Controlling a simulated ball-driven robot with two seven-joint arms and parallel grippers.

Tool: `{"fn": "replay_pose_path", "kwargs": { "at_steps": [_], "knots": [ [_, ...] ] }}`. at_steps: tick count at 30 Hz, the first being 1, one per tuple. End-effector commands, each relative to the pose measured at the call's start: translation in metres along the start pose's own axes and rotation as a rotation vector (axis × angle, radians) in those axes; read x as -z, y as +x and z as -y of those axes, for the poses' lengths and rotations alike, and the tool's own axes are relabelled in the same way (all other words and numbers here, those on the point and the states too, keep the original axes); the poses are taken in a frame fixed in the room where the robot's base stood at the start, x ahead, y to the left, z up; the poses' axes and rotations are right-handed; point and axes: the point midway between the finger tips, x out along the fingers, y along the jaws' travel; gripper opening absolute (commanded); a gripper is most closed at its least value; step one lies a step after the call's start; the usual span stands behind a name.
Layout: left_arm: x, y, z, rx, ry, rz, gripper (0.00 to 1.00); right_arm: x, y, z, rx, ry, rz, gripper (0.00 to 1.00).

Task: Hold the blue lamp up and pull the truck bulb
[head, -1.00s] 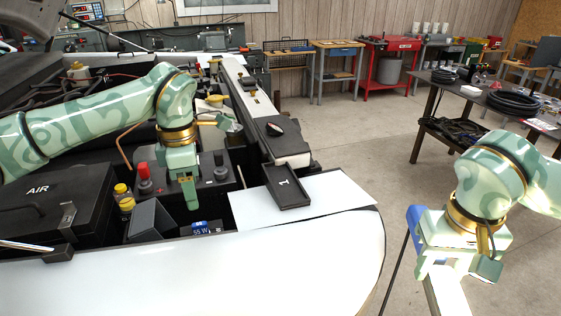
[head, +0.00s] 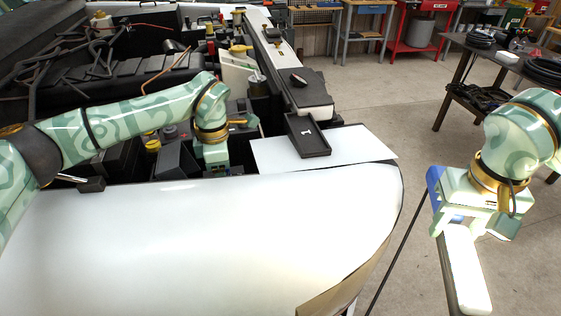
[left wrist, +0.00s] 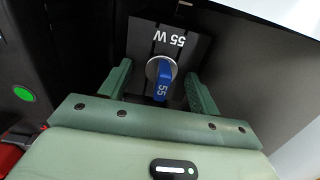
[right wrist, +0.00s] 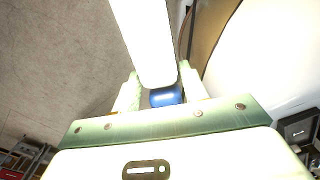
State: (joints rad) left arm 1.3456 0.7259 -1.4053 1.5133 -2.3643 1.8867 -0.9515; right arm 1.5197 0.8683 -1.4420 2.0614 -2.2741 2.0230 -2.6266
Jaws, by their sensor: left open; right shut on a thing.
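The truck bulb (left wrist: 160,82) shows in the left wrist view as a blue piece marked 55 on a round silver seat, in front of a dark housing marked 55 W (left wrist: 150,45). My left gripper (left wrist: 162,90) is open, with one finger on each side of the bulb; a gap shows on both sides. In the head view my left gripper (head: 213,165) is down in the engine bay, its tips and the bulb hidden behind the fender. My right gripper (head: 462,215) is shut on the blue lamp (head: 466,272), a glowing white bar with a blue part (right wrist: 166,96), held up beside the truck.
The white fender (head: 200,230) fills the front. Open floor lies to the right, with a dark bench (head: 455,85) beyond.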

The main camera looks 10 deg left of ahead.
Motion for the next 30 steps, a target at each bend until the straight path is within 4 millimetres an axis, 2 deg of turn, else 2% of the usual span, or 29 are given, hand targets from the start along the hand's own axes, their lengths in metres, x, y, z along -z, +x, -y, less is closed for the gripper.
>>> {"fn": "replay_pose_path", "kwargs": {
  "at_steps": [2,7,8,23,26,29,30],
  "knots": [
    [0.000,0.000,0.000,0.000,0.000,0.000,0.62,0.000,-0.001,0.000,0.001,0.000,-0.002,0.12],
    [0.000,-0.001,0.000,0.000,0.000,0.000,0.18,0.000,-0.001,0.000,0.001,0.000,-0.002,0.12],
    [0.000,-0.001,0.000,0.000,0.000,0.000,0.15,0.000,-0.001,0.000,0.001,0.000,-0.002,0.12],
    [0.000,-0.001,0.000,0.000,0.000,0.000,0.15,0.001,-0.001,0.002,0.001,-0.001,-0.002,0.12],
    [0.000,-0.001,0.000,0.000,0.000,0.000,0.15,0.006,-0.005,0.016,0.006,-0.004,-0.003,0.12],
    [0.000,-0.001,0.000,0.000,0.000,0.000,0.15,0.014,-0.013,0.047,0.014,-0.007,-0.002,0.12],
    [0.000,-0.001,0.000,0.000,0.000,0.000,0.15,0.018,-0.018,0.064,0.016,-0.010,-0.002,0.12]
  ]
}}
